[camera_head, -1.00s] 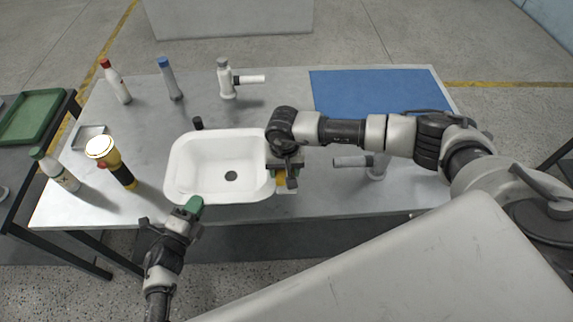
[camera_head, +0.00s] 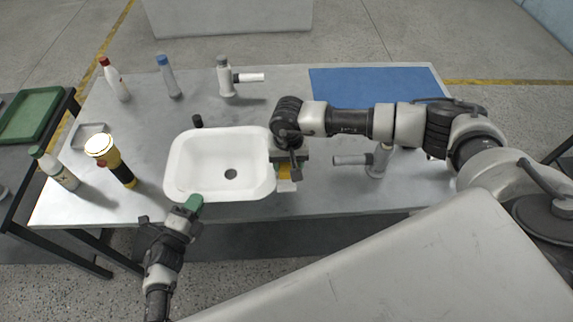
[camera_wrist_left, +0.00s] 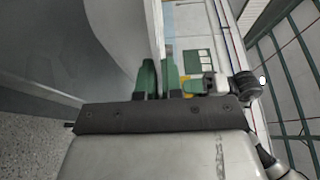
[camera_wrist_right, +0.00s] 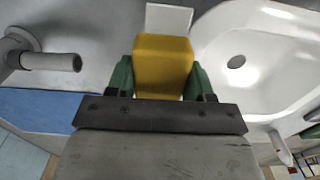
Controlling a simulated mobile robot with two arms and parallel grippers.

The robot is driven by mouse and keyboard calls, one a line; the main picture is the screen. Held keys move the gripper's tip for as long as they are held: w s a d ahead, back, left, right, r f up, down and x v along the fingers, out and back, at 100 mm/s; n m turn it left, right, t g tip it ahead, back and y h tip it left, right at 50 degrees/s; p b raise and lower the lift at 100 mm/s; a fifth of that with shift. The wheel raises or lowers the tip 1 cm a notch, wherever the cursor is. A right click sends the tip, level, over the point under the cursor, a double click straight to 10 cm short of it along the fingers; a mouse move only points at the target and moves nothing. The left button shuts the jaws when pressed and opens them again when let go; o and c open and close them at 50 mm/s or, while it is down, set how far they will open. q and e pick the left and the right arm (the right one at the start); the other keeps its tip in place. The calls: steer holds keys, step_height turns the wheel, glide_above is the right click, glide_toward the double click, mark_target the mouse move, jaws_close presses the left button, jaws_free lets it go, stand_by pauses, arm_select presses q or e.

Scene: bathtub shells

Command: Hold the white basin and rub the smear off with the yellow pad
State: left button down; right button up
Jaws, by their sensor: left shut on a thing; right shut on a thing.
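The white basin (camera_head: 182,165) sits at the table's front edge, with a dark drain hole in its floor; it also shows in the right wrist view (camera_wrist_right: 285,75). I cannot make out a smear on it. My left gripper (camera_head: 194,203) is shut on the basin's front rim, which shows between its green fingers in the left wrist view (camera_wrist_left: 155,40). My right gripper (camera_wrist_right: 163,75) is shut on the yellow pad (camera_wrist_right: 163,55), just right of the basin. The pad (camera_head: 287,171) is partly hidden by the gripper in the head view.
A small white piece (camera_wrist_right: 168,19) lies beside the pad. A grey tap (camera_head: 378,160) is to the right.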

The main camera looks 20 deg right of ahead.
steer(key=shift+r, duration=2.3)
steer(key=shift+w, duration=0.1)
